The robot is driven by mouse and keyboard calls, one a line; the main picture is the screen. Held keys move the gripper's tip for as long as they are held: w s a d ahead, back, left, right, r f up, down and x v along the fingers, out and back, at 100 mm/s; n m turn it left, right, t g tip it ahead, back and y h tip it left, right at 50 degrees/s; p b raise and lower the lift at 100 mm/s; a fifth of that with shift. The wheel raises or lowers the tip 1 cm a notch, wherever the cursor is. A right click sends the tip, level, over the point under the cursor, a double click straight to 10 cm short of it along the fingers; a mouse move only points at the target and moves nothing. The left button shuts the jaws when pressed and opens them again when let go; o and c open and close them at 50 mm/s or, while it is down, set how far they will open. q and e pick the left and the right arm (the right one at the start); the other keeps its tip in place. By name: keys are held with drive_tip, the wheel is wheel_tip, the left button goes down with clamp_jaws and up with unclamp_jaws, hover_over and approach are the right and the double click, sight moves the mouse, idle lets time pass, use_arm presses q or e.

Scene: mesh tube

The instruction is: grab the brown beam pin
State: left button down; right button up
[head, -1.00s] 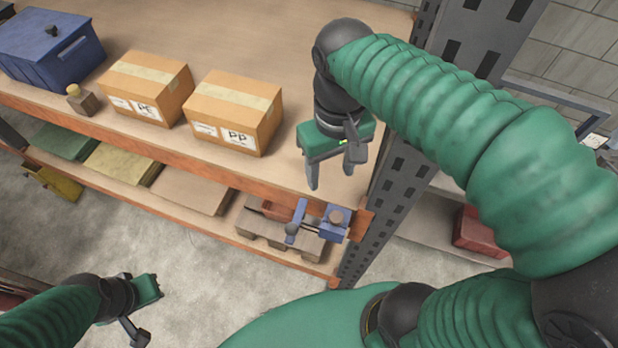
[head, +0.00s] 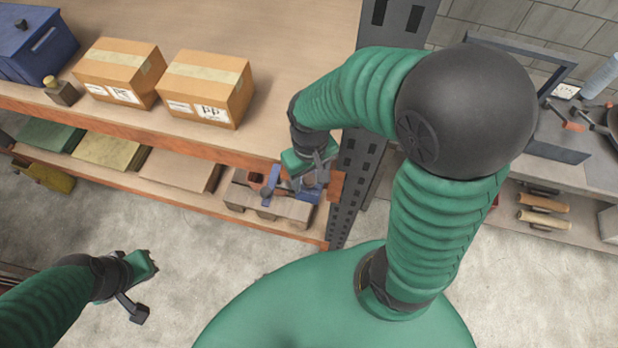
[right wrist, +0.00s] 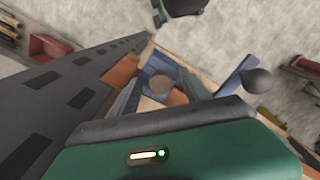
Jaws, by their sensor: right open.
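The brown pin (right wrist: 160,84) shows as a round brown head against a blue bracket (right wrist: 152,72) in the right wrist view. It lies between the two grey fingers of my right gripper (right wrist: 160,68); I cannot tell whether they touch it. In the head view my right gripper (head: 309,184) is open, at the right end of the shelf's front, over the blue bracket and largely hiding the pin. My left gripper (head: 141,283) hangs over the floor at the lower left, away from the shelf; its jaw opening is unclear.
A grey slotted upright (head: 352,190) stands close to the right of my right gripper. An orange beam (head: 200,148) edges the upper shelf. Cardboard boxes (head: 205,85) and a blue bin (head: 30,45) stand on it. A dark-headed blue lever (right wrist: 240,75) is beside the bracket.

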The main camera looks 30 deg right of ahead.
drive_tip(key=shift+d+f, duration=0.1)
drive_tip(key=shift+d, duration=0.15)
drive_tip(key=shift+w+f, duration=0.1)
drive_tip(key=shift+w, duration=0.2)
drive_tip(key=c, duration=0.5)
drive_tip(key=shift+a, duration=0.3)
drive_tip(key=c, duration=0.5)
drive_tip(key=shift+s+a, duration=0.1)
clamp_jaws()
use_arm(q)
drive_tip(key=shift+w, duration=0.2)
drive_tip(key=shift+d, duration=0.15)
use_arm(e)
drive_tip(key=shift+d, duration=0.2)
